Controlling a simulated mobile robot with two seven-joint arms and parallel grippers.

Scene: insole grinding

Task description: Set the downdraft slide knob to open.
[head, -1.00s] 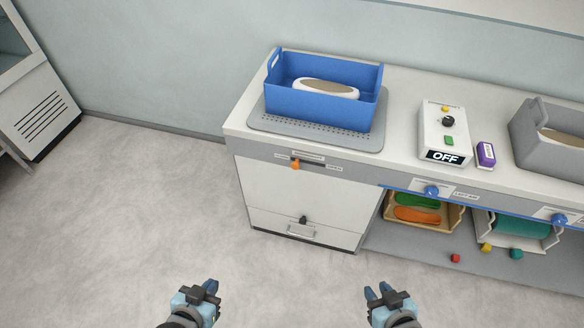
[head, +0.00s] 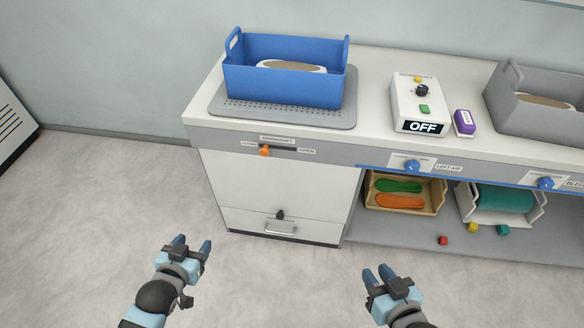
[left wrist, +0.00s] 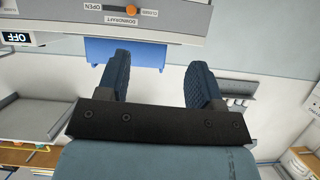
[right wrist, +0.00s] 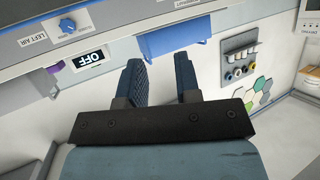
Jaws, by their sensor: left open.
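The orange downdraft slide knob (head: 265,150) sits at the left end of its dark slot on the front panel, below the perforated plate. The label at the slot's right end reads OPEN. The knob (left wrist: 131,10) also shows at the top edge of the left wrist view, where the labels are upside down. My left gripper (head: 192,244) is open and empty, over the floor in front of the cabinet, lower in the picture than the knob and well apart from it. My right gripper (head: 377,271) is open and empty, further right.
A blue bin (head: 285,85) stands on the grey perforated plate (head: 290,114). A control box (head: 416,104) reading OFF and a purple block (head: 464,122) stand right of it. Blue knobs (head: 411,167) line the front edge. A dark drawer knob (head: 280,215) is below. The floor is clear.

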